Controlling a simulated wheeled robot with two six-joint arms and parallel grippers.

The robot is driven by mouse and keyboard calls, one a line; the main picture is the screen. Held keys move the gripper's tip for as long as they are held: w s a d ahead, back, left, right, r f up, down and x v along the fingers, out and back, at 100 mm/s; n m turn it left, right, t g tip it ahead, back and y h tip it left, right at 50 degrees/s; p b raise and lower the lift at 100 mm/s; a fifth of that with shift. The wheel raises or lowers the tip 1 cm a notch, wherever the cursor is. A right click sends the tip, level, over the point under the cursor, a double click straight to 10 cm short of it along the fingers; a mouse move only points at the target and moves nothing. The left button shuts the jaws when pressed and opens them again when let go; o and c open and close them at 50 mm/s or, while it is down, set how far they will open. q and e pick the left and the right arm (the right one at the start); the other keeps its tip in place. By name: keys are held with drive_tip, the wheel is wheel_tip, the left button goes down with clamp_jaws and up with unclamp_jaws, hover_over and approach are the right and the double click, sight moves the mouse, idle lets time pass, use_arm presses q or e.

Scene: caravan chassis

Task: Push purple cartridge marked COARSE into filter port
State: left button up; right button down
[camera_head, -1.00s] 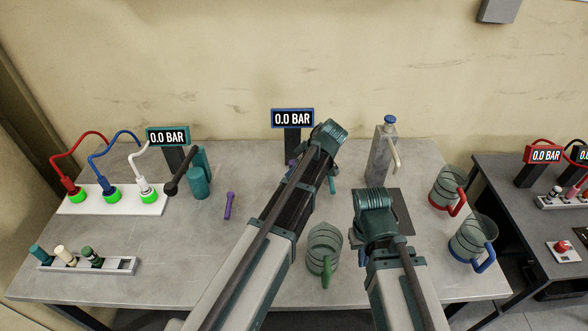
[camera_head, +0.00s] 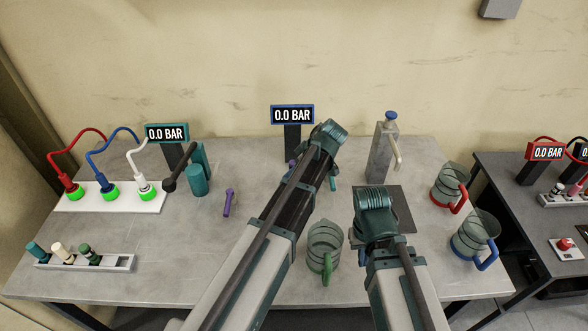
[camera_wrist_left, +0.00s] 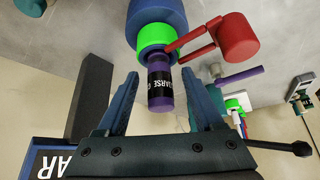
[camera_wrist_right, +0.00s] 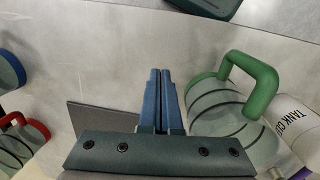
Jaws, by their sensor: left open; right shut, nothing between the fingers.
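The purple cartridge with a black band reading COARSE (camera_wrist_left: 159,86) sits with one end at the bright green ring (camera_wrist_left: 157,38) of the filter port, on a dark blue cylindrical body (camera_wrist_left: 156,12). Most of its length sticks out of the ring. My left gripper (camera_wrist_left: 160,78) is open, its blue fingers on either side of the cartridge with visible gaps. My right gripper (camera_wrist_right: 160,72) is shut and empty above the table.
A red handle (camera_wrist_left: 238,38) joins the port's side. A green-handled jug (camera_head: 325,245) stands between my arms. A dispenser (camera_head: 381,155) and two more jugs (camera_head: 448,185) (camera_head: 473,235) stand right.

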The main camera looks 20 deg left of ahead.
use_arm(q)
drive_tip(key=shift+r, duration=0.1)
use_arm(e)
drive_tip(key=shift+r, duration=0.1)
use_arm(q)
drive_tip(key=p+v, duration=1.1)
drive_tip(key=v, duration=0.2)
drive_tip(key=shift+d+r+p, duration=0.2)
drive_tip(key=shift+p, duration=0.15)
use_arm(e)
wheel_tip(320, 180, up, 12)
drive_tip(key=shift+f, duration=0.25)
